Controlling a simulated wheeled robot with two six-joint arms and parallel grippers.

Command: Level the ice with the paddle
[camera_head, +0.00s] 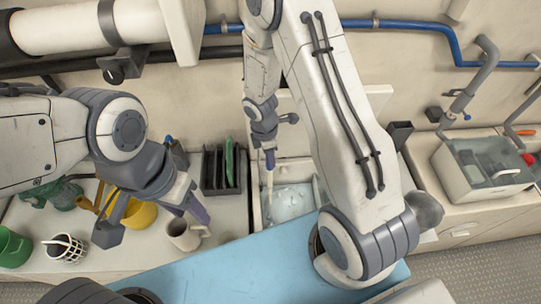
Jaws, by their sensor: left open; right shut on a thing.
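The ice (290,203) is a pale, lumpy heap in an open bin (256,217) set into the counter. The paddle (269,183) is a thin, light-coloured tool, upright, with its lower end at the left side of the ice. My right gripper (270,158) is shut on the paddle's upper end above the bin. How deep the paddle reaches into the ice is hard to tell. My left gripper (194,208) is open and hangs above the counter, left of the bin and close to a beige mug (184,236). It holds nothing that I can see.
A blue surface (240,272) lies in front. A clear-lidded box (484,170) is at right.

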